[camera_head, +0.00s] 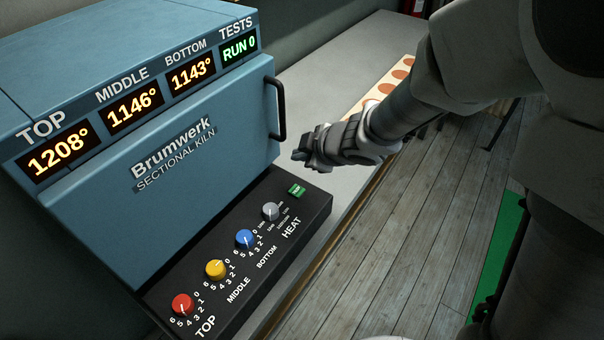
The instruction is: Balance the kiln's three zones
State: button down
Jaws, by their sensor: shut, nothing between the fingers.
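The blue kiln (205,160) stands on the bench, its door shut. Its displays read TOP 1208° (58,158), MIDDLE 1146° (135,106), BOTTOM 1143° (192,74) and TESTS RUN 0 (239,49). On the black control panel in front are a red TOP knob (182,304), a yellow MIDDLE knob (215,269), a blue BOTTOM knob (244,238) and a grey HEAT knob (271,211). A green button (297,190) sits at the panel's far end. My gripper (299,156) is shut and empty, above the bench beyond the green button, touching nothing that I can see.
The black door handle (277,108) juts out just left of my gripper. A pale board with brown discs (386,88) lies on the grey bench (340,72) behind my arm. The wooden floor (430,235) is open at right, with a green mat (499,262).

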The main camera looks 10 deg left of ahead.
aim_at(301, 193)
notch_tip(301, 193, down, 9)
jog(key=b, duration=0.8)
jog(key=shift+b, duration=0.4)
dwell(1.5)
jog(key=shift+f+b, duration=0.3)
jog(key=shift+f, duration=0.05)
jog(key=shift+f+b, duration=0.3)
jog(key=shift+f, duration=0.1)
dwell(0.5)
jog(key=shift+r, duration=0.1)
jog(key=shift+r+p, duration=0.75)
jog(key=shift+p, duration=0.15)
